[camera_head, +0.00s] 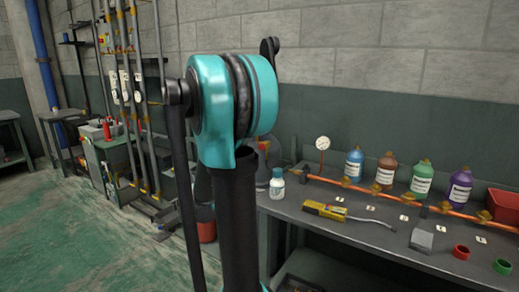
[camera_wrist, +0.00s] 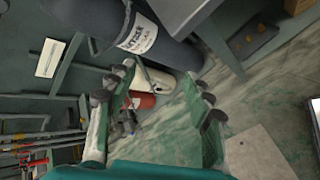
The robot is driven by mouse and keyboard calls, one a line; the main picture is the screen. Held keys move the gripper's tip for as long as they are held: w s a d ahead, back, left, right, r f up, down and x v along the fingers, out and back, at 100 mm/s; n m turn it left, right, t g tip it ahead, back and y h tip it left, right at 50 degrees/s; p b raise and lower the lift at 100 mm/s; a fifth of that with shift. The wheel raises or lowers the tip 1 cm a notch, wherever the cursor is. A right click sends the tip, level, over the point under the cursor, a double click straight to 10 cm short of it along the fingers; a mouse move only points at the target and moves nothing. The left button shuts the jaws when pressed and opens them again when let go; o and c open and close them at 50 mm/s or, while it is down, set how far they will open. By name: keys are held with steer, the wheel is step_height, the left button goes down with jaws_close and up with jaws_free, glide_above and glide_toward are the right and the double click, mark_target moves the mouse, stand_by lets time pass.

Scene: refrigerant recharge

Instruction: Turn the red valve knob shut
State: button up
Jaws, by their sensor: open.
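My gripper (camera_wrist: 161,78) is open in the wrist view, its two green fingers spread apart with nothing clasped between them. Beyond the fingers lie a small red cylinder (camera_wrist: 141,101) and a whitish one (camera_wrist: 158,85). I cannot make out a red valve knob for certain in either view. In the head view a red cylinder (camera_head: 207,232) stands low behind my arm, partly hidden by it. My arm's teal joint fills the middle of the head view, and my gripper is not seen there.
A grey workbench (camera_head: 380,232) on the right holds several labelled bottles, a copper pipe with brass fittings, a gauge (camera_head: 323,143) and a yellow tool (camera_head: 325,210). A dark labelled tank (camera_wrist: 140,35) is close in the wrist view. Green floor (camera_head: 60,235) is open at left.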

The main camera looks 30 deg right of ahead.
steer(key=w+d+r+n+t+h, duration=0.1)
steer(key=w+d+r+n+h, duration=0.3)
steer(key=w+d+n, duration=0.25)
steer(key=w+d+r+n+h, duration=0.3)
steer(key=w+d+r+n, duration=0.1)
steer(key=w+d+n, duration=0.3)
steer(key=shift+m, duration=0.65)
steer(key=x, duration=0.5)
steer(key=w+x, duration=0.1)
steer(key=x, duration=0.5)
steer(key=r+x, duration=0.1)
steer(key=x, duration=0.5)
steer(key=shift+w+a+f, duration=0.1)
steer(key=shift+w+a, duration=0.05)
steer(key=shift+w, duration=0.1)
steer(key=c, duration=1.2)
steer(key=shift+o, duration=0.2)
